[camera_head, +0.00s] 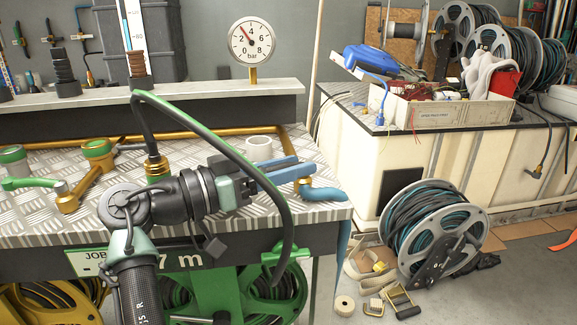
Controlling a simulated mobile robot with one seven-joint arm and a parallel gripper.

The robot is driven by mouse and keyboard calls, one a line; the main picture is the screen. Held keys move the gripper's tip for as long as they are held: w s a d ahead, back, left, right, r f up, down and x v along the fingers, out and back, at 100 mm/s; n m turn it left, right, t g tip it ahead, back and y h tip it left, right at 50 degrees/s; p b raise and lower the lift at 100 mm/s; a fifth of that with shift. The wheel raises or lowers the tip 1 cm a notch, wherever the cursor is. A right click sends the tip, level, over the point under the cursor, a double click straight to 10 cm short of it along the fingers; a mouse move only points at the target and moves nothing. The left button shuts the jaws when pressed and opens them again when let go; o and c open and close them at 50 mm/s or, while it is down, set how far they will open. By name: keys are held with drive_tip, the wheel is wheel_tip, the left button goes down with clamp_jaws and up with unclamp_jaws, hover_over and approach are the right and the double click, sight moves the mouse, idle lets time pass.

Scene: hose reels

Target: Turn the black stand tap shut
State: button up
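My gripper (304,166) reaches in over the right part of the metal bench, with its two blue fingers pointing right. The fingers overlap in this view, so the gap between them is unclear. A brass fitting (304,183) with a blue handle or hose end (324,194) shows just below the fingertips; contact cannot be told. I cannot clearly pick out the black stand tap. A short dark lever (130,147) shows beside a green-capped brass fitting (97,152), and my arm hides part of the bench. The round pressure gauge (252,43) has its needle pointing up and left.
A green-levered brass tap (66,199) and a white ring (259,149) stand on the bench (225,148).

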drive_tip(key=shift+a, duration=0.15)
drive_tip(key=p+v, duration=0.2)
drive_tip(key=v, duration=1)
drive_tip(key=shift+s+a, duration=0.25)
drive_tip(key=shift+a, duration=0.05)
drive_tip(key=shift+r, duration=0.1)
